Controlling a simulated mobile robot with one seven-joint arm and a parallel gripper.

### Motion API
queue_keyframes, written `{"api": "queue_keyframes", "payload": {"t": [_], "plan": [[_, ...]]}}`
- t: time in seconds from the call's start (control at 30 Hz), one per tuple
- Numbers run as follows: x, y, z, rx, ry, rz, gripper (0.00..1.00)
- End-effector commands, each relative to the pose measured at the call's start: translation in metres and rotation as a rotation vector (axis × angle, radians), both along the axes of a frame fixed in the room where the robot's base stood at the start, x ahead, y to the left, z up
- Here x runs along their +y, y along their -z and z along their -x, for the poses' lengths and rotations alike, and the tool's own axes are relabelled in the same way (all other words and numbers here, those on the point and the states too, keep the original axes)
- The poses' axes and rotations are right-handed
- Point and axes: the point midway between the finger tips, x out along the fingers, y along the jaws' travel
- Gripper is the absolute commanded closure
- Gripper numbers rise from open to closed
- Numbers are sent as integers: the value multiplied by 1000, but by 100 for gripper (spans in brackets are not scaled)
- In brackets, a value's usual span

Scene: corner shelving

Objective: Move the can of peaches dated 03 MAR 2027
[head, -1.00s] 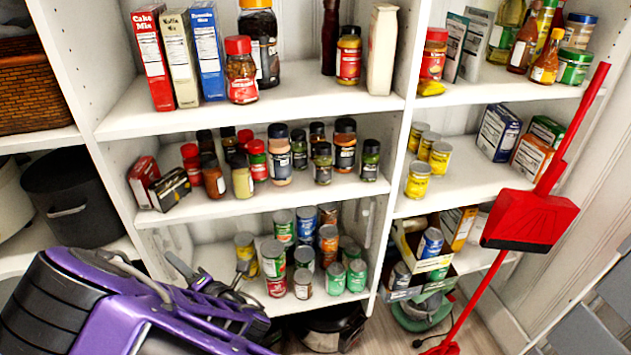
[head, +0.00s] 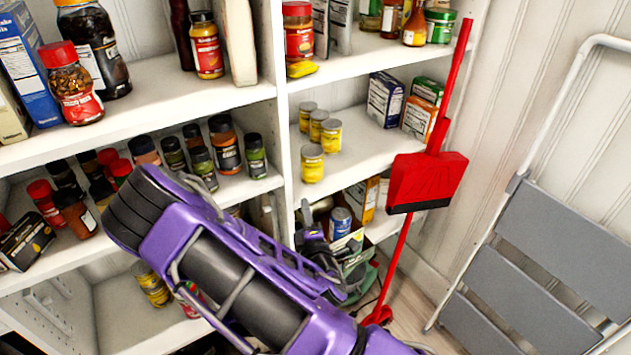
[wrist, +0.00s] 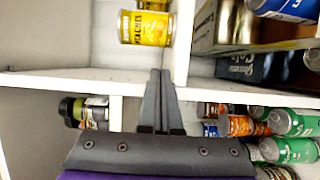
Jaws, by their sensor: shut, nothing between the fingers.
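Several yellow cans stand on the right middle shelf in the head view, the front one (head: 312,165) nearest the shelf edge. No date is readable, so I cannot tell which is dated 03 MAR 2027. In the wrist view a yellow can (wrist: 145,27) shows dark lettering that looks like "PEACHES". My gripper (wrist: 160,72) is shut and empty, its fingertips below that can at a white shelf edge. In the head view my gripper (head: 306,208) is below the front yellow can, before the lower right bay. My arm hides much of the lower left shelf.
The upright divider (head: 283,130) separates the two bays. A red dustpan (head: 427,182) on a broom and a step ladder (head: 540,265) stand to the right. The right middle shelf has bare space in front.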

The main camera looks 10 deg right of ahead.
Motion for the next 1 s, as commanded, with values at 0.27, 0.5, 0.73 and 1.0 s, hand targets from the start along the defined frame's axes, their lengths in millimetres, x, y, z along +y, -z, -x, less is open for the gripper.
{"api": "queue_keyframes", "payload": {"t": [0.27, 0.5, 0.73, 1.0], "plan": [[-1, -1, -34, -5, -1, -4, 100], [-4, -1, -77, -5, -2, -2, 100], [-4, 0, -97, -2, -3, -2, 100], [-5, 0, -99, -1, -2, -1, 100]]}}
